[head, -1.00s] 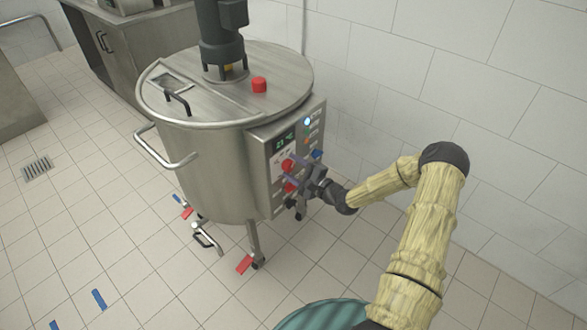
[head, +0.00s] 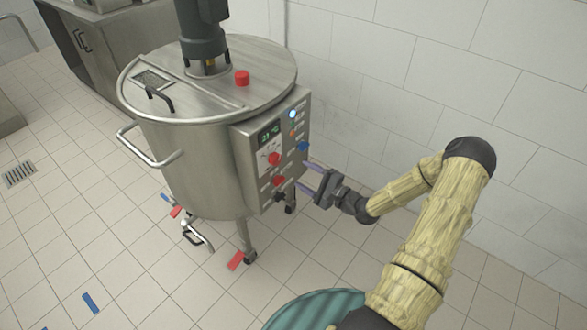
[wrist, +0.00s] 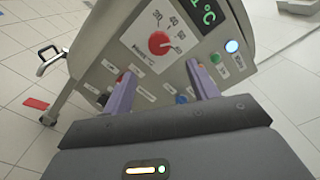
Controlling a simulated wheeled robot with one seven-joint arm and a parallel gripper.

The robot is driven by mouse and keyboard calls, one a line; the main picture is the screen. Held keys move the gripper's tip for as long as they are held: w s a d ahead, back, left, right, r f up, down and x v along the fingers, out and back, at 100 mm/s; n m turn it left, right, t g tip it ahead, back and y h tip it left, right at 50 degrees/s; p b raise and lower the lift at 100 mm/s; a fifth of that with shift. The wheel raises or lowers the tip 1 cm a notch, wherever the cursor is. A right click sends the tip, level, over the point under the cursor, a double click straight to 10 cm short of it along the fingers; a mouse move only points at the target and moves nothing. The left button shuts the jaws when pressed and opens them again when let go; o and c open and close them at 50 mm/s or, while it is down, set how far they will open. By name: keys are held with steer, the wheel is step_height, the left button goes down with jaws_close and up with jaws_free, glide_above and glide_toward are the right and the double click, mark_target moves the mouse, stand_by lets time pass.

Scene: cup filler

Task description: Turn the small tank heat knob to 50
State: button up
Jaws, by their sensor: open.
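The small tank (head: 190,160) is a steel vessel with a control panel (head: 262,187) on its right side. The red heat knob (head: 274,158) sits below the green display. In the wrist view the red knob (wrist: 160,43) is in the middle of a white dial with numbers from about 30 to 60. Its exact setting is too small to read surely. My gripper (head: 303,176) is open and empty, to the right of the panel and apart from the knob. In the wrist view its purple fingertips (wrist: 161,72) are spread below the dial.
Another red knob (head: 278,181), a black knob (head: 280,197) and a blue knob (head: 303,146) are close by on the panel. A lit button (head: 292,114) is above. A tiled wall stands at the right, with free room between it and the panel.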

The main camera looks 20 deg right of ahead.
steer(key=v, duration=0.7)
stand_by(0.3)
